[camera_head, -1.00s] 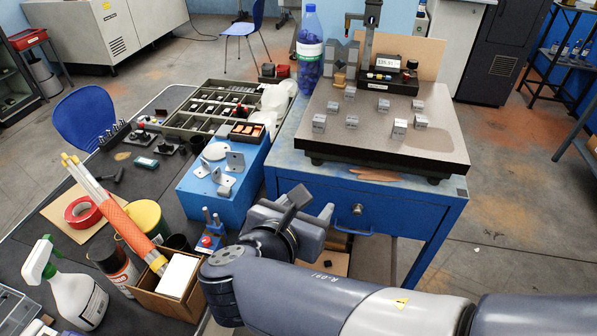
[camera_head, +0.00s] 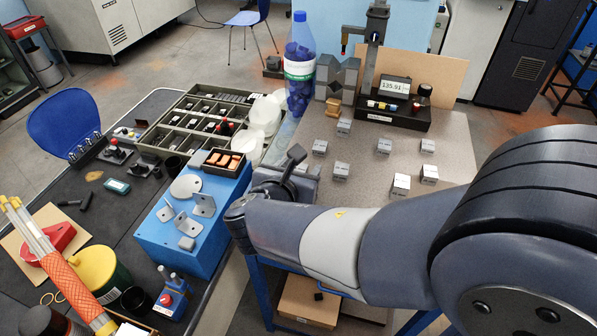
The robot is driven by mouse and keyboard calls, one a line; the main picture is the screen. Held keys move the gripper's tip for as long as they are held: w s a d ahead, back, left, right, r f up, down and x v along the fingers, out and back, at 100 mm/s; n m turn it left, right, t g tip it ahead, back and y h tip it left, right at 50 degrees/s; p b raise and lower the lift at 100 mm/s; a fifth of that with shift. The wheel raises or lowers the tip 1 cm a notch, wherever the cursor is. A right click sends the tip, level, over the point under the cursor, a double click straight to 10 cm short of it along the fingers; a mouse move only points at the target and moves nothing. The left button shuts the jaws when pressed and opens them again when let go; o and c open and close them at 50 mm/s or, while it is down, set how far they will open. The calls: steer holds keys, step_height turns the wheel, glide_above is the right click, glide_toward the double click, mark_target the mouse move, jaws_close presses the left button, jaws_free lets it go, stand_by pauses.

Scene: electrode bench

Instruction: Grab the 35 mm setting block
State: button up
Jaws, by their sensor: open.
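Several small grey setting blocks stand apart on the speckled surface plate (camera_head: 450,130). Among them are a back block (camera_head: 344,127), a left block (camera_head: 320,148), a middle block (camera_head: 384,147), a right block (camera_head: 428,146), a front left block (camera_head: 341,170), a front block (camera_head: 401,184) and a front right block (camera_head: 429,174). Their face marks are too small to read, so I cannot tell which is 35 mm. My gripper (camera_head: 297,168) is open at the plate's left edge, left of the front left block. No block shows between its fingers; its far side is partly hidden.
A height gauge with a display (camera_head: 396,86) and a tall bottle of blue pieces (camera_head: 299,70) stand behind the blocks. A blue box (camera_head: 180,237) with metal brackets and a compartment tray (camera_head: 160,128) lie left. My arm hides the plate's front.

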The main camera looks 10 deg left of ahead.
jaws_close()
stand_by(0.6)
